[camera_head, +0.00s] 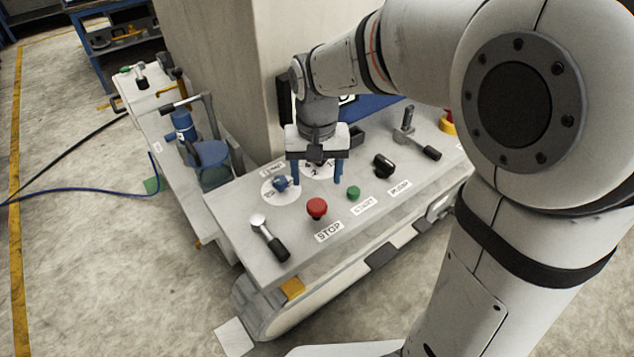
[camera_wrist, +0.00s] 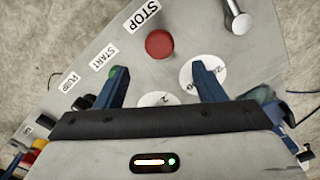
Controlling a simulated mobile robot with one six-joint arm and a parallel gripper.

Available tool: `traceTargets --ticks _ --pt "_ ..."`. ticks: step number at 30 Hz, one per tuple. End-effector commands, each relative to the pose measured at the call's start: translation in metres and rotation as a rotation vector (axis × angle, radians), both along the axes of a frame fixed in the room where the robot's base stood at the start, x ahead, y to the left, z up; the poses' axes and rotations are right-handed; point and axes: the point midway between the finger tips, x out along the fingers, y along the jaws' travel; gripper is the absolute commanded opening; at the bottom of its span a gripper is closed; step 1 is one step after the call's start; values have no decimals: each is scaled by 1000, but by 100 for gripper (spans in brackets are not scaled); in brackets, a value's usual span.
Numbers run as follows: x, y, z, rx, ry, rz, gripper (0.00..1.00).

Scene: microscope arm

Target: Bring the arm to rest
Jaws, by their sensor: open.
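My gripper (camera_head: 317,172) is above the back part of a grey control panel (camera_head: 235,215), pointing down with its two blue fingers apart. In the wrist view my gripper (camera_wrist: 160,85) is open, with nothing between the fingers. A blue knob (camera_head: 281,184) on a round white dial is beside the left finger in the head view. A second white dial (camera_head: 318,170) is partly hidden behind the gripper. I cannot tell whether a finger touches the blue knob.
On the panel are a red STOP button (camera_head: 317,207), a green START button (camera_head: 353,193), a black knob (camera_head: 384,165) and levers (camera_head: 268,236) with dark grips. A pale pillar (camera_head: 220,80) rises behind. The floor at left holds cables.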

Motion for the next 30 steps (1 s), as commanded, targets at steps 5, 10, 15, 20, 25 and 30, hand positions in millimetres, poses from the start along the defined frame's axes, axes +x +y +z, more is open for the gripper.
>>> traceTargets --ticks 5,10,15,20,25,30 --pt "0 0 2 0 1 0 63" --pt "0 0 2 0 1 -1 63" --pt "0 -1 2 0 1 -1 63" --pt "-10 -16 9 6 -22 -6 63" --pt "-47 -63 25 19 -98 -11 63" --pt "-90 -102 29 15 -176 -12 63"
